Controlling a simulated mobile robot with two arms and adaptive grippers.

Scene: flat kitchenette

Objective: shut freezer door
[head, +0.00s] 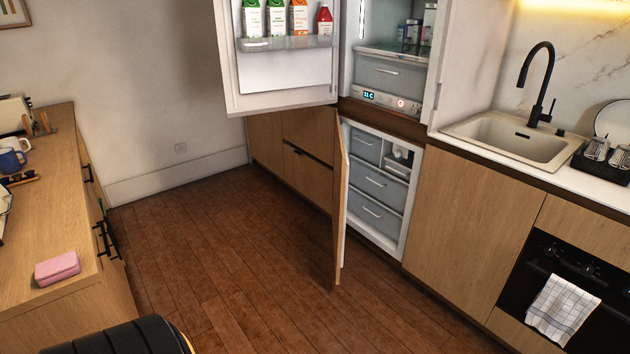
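The freezer door (340,205) is the lower, wood-fronted door under the fridge, and it stands wide open, swung out to the left and seen nearly edge-on. The freezer compartment (409,216) behind it is exposed, with several grey drawers (378,183) pushed in and a small ice section at the top right. The upper fridge door (282,80) also stands open to the left, with bottles on its shelf. Neither of my grippers is in view.
A wooden counter (50,215) with a pink box (57,268) runs along the left. The sink (510,138) and the oven (560,290) with a checked towel (563,310) are at the right. The wooden floor (230,250) between is clear.

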